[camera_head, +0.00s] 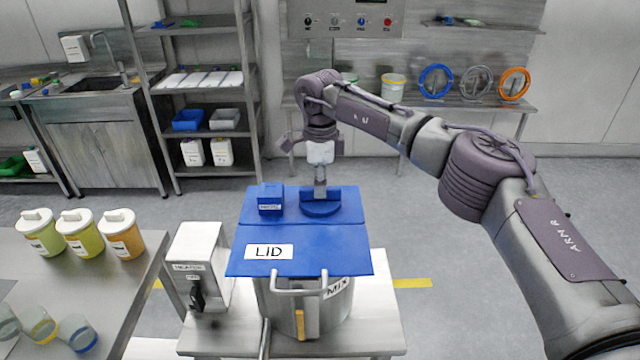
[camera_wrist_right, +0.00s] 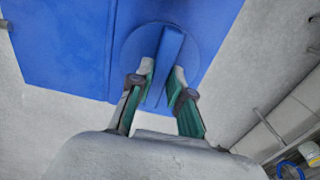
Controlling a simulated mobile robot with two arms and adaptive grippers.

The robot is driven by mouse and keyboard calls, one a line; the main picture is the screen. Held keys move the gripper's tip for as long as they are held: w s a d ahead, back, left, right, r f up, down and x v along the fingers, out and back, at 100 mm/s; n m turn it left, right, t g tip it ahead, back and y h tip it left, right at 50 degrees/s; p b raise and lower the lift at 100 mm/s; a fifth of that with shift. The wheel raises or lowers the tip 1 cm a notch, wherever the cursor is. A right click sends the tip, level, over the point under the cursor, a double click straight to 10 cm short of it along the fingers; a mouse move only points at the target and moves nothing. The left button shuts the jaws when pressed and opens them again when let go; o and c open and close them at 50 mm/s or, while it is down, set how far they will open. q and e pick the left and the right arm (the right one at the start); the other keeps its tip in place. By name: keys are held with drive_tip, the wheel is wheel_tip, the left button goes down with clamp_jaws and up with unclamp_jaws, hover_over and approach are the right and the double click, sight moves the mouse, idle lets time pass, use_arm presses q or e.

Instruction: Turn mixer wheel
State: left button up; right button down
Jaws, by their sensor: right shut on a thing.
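The blue mixer wheel (camera_head: 321,203) is a round knob with a raised grip bar, set on the rear part of the blue lid (camera_head: 335,250) marked "LID". The lid covers a metal pot labelled "MIX" (camera_head: 338,301). My right gripper (camera_head: 320,192) points down from above onto the wheel. In the right wrist view its two green-padded fingers (camera_wrist_right: 162,80) are on either side of the wheel's bar (camera_wrist_right: 168,55), shut on it. My left gripper is not in view.
A small blue box (camera_head: 270,200) stands on the lid left of the wheel. A white heater box (camera_head: 200,262) with a black knob stands left of the pot. Labelled jars (camera_head: 80,232) and cups are on the left table. Shelves and a back bench stand behind.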

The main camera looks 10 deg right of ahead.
drive_tip(key=shift+r, duration=0.1)
drive_tip(key=c, duration=1.1)
unclamp_jaws()
wheel_tip(320, 180, up, 12)
drive_tip(key=shift+f, duration=0.1)
